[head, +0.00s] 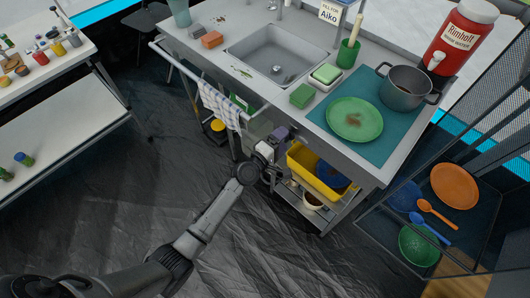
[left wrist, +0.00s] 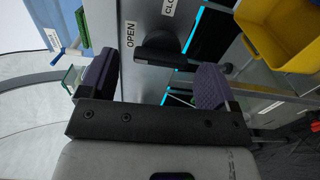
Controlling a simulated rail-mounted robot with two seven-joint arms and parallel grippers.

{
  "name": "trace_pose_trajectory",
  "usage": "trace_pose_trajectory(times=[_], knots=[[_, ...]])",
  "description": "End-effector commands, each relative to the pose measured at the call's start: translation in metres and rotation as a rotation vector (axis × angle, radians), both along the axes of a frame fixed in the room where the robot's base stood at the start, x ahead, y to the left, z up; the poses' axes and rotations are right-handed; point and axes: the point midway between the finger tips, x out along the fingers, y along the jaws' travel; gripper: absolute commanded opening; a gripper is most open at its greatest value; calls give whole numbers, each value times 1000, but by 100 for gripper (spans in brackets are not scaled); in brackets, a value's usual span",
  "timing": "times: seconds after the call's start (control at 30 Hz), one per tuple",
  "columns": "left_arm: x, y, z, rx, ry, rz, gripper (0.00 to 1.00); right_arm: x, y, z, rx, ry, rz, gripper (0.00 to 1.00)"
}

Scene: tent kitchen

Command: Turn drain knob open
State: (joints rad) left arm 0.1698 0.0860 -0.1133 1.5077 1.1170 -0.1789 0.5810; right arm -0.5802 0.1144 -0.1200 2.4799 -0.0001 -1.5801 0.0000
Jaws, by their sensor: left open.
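The drain knob is a dark round knob with a bar-like handle (left wrist: 168,54) on a grey panel in the left wrist view. An OPEN label (left wrist: 130,35) is beside its left end, and a partly cut-off CLOSED label (left wrist: 168,8) is above it. My left gripper (left wrist: 157,68) is open, with purple pads on either side of the knob; I cannot tell whether they touch it. In the head view my left gripper (head: 272,146) is at the sink unit's front, below the counter edge, and hides the knob. My right gripper is not in view.
A yellow bin (head: 318,172) on the lower shelf is close to my left gripper's right side. A checked towel (head: 220,105) hangs from the front rail to the left. The sink (head: 272,55), a green plate (head: 355,119) and a pot (head: 405,87) are above on the counter.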

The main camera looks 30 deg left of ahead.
Motion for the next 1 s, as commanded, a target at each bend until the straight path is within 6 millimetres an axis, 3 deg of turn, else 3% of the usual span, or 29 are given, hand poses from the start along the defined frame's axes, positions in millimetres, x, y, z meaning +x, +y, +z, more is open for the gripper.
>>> trace_pose_trajectory(times=[0.3, 0.5, 0.7, 1.0], knots=[[-62, 17, -1, 2, 3, 0, 83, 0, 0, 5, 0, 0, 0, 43], [-93, 25, -1, 1, 3, 0, 83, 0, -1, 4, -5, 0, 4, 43], [-111, 30, -1, 1, 1, 1, 83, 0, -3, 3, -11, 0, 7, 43], [-117, 31, 0, 0, 0, 1, 83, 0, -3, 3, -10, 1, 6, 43]])
